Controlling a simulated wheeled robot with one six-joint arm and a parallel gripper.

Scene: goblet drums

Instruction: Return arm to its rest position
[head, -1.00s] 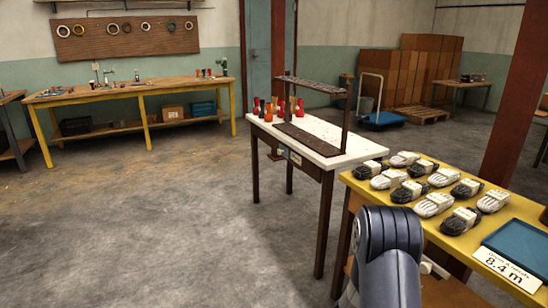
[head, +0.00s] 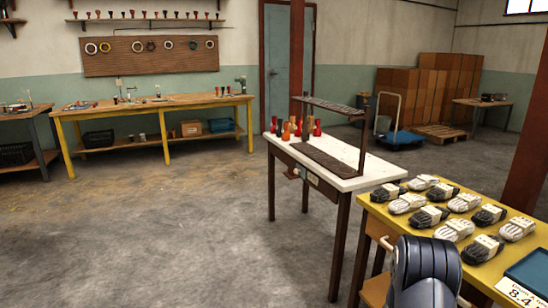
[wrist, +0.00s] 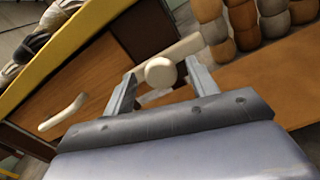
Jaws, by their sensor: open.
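My gripper (wrist: 160,88) shows in the wrist view with its two grey fingers spread apart. It is open, and nothing is held between the fingers. A pale round knob-like end (wrist: 160,72) shows in the gap beyond or between them; I cannot tell how far off it is. In the head view a dark rounded link of my arm (head: 426,270) stands at the bottom right, in front of the yellow table (head: 400,225). The gripper itself is hidden in the head view.
Rope bundles (head: 453,230) lie on the yellow table beside a blue tray (head: 530,270). Behind it stands a white-topped table (head: 345,180) with small red and orange drums (head: 290,128). Wound skeins (wrist: 240,20) show in the wrist view. The floor at left is clear.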

